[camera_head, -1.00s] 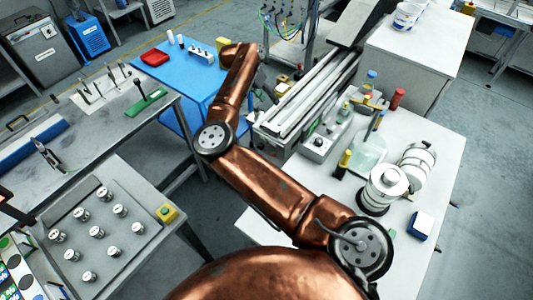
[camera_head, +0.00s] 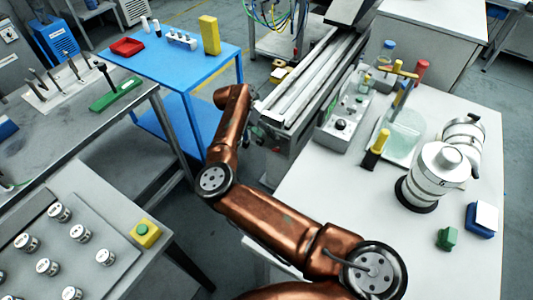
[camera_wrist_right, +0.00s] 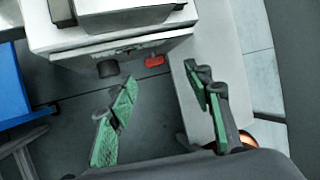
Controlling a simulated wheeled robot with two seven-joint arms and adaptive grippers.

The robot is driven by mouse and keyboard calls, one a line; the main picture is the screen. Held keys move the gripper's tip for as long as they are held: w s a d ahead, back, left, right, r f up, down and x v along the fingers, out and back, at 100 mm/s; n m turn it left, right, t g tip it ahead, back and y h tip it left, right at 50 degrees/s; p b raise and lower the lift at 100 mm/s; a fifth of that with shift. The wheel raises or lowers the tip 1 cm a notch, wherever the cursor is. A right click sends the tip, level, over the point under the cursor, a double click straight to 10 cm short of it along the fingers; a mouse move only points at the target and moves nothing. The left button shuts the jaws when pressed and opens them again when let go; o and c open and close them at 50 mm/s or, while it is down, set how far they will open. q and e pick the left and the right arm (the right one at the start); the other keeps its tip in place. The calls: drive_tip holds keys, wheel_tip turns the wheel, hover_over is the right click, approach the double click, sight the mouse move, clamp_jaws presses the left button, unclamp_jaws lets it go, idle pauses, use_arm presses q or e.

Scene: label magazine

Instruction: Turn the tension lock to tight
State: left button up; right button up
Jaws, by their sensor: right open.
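My right gripper (camera_head: 257,132) is at the near left end of the long grey rail machine (camera_head: 300,100), partly hidden by its own arm. In the right wrist view its green-padded fingers (camera_wrist_right: 160,95) are wide apart with nothing between them. Beyond the fingertips is the machine's end face, with a dark round knob (camera_wrist_right: 108,68) and a small red piece (camera_wrist_right: 154,61) at its lower edge. Both are apart from the fingers. I cannot tell which of them is the tension lock, or its setting. My left gripper is not in view.
A blue table (camera_head: 222,66) stands left of the machine. A white table (camera_head: 300,195) with a control box (camera_head: 340,125), bottles and silver canisters (camera_head: 437,175) is to the right. A grey bench (camera_head: 140,150) and a tray of small cans (camera_head: 85,235) are at left. Floor shows between them.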

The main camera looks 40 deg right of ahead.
drive_tip(key=b, duration=0.2)
approach(275, 150)
drive_tip(key=b+x, duration=0.1)
drive_tip(key=x, duration=0.6)
drive_tip(key=shift+s+d+f, duration=0.1)
drive_tip(key=shift+d+f, duration=0.2)
drive_tip(key=shift+f, duration=0.15)
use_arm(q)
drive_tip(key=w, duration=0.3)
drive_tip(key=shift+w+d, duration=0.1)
use_arm(e)
drive_tip(key=shift+c, duration=0.5)
drive_tip(key=c, duration=1)
